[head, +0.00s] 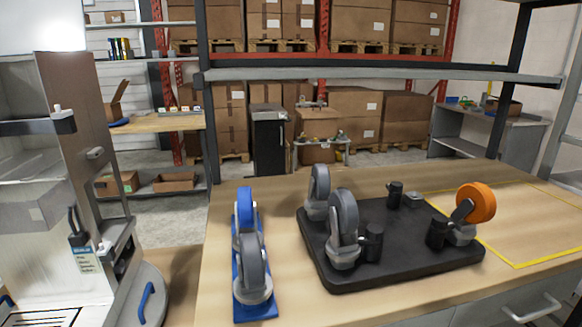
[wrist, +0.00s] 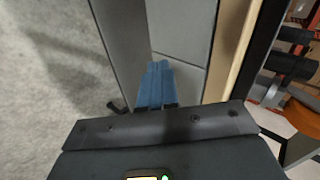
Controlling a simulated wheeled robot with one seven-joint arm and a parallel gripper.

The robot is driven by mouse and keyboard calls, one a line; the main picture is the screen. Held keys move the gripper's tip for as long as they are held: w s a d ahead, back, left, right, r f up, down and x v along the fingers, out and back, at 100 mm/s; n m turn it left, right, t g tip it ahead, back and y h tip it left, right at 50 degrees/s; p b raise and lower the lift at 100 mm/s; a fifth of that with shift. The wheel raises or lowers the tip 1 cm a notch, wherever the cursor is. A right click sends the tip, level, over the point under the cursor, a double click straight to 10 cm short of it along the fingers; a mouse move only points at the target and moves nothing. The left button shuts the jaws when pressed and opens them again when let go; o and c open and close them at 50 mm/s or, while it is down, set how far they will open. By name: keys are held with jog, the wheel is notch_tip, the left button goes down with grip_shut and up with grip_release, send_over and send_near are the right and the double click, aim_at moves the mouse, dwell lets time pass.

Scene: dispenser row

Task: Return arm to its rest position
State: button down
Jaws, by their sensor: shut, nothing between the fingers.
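My gripper (wrist: 159,68) shows in the wrist view as two blue fingers pressed together, with nothing between them. It points past a grey cabinet side (wrist: 184,30), with grey floor (wrist: 45,80) to the left. The fingers seem apart from the cabinet, but the gap is hard to judge. The head view shows neither my arm nor my gripper, so the arm's overall pose is hidden.
The wooden workbench (head: 390,303) holds a black plate (head: 330,262) with two grey casters and an orange-wheeled caster (head: 476,203). A blue strip (head: 255,313) with casters lies left of it. A yellow outlined area (head: 530,225) is clear. Shelving stands behind.

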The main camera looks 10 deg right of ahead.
jog(key=s+a+f+n+t+h, duration=0.1)
jog(key=s+a+n, duration=0.3)
jog(key=s, duration=0.3)
jog(key=s+a+f+n+t, duration=0.1)
jog(key=s+a+n, duration=0.3)
jog(key=s, duration=0.3)
jog(key=s+a+r+n+t+y, duration=0.1)
jog(key=s+a+r+n+t, duration=0.2)
jog(key=s+a+r+n, duration=0.6)
jog(key=s+a+r, duration=0.1)
jog(key=s, duration=0.4)
jog(key=shift+a+r+y, duration=0.2)
jog(key=shift+r+y, duration=0.1)
jog(key=shift+r, duration=0.1)
